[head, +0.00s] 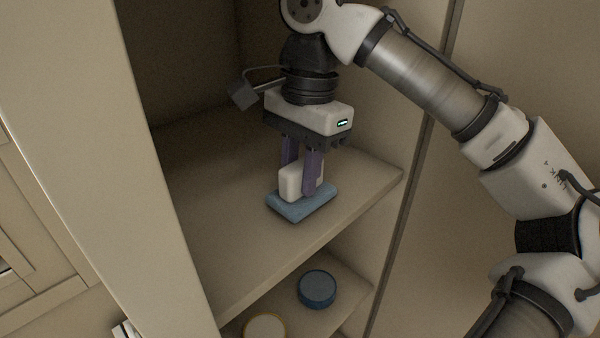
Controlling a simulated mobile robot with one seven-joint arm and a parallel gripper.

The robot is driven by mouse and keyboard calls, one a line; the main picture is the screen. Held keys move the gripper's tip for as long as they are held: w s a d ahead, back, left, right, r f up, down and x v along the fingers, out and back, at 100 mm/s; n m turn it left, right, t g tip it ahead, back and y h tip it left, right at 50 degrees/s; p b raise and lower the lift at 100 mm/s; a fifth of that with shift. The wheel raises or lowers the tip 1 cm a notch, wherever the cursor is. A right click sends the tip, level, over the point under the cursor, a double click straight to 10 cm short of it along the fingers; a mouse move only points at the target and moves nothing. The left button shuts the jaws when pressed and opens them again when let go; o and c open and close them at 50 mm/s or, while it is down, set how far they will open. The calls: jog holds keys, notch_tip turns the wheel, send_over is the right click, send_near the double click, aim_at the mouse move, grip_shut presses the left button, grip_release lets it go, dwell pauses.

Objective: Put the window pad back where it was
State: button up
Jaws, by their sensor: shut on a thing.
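The window pad has a flat blue base (302,205) and a white block-shaped handle (290,181) on top. It is at the upper shelf (236,240), near the shelf's front right part, with the blue side down. I cannot tell whether its base touches the shelf or is just above it. My gripper (302,186) points down from above, with its two purple fingers shut on the white handle. The fingers hide part of the handle.
Side walls of the cabinet stand left (110,120) and right (415,160) of the shelf. The shelf is bare to the left of the pad. On the lower shelf (345,285) are a blue-lidded canister (317,288) and a tan-rimmed canister (264,327).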

aim_at(301, 162)
jog(key=shift+f, duration=0.4)
jog(key=o, duration=0.9)
jog(key=shift+w+d+r, duration=0.1)
jog(key=shift+r, duration=1.15)
jog(key=shift+w+d+r, duration=0.15)
jog(key=shift+r, duration=1.1)
jog(key=shift+w+d+r, duration=0.1)
jog(key=shift+r, duration=1.15)
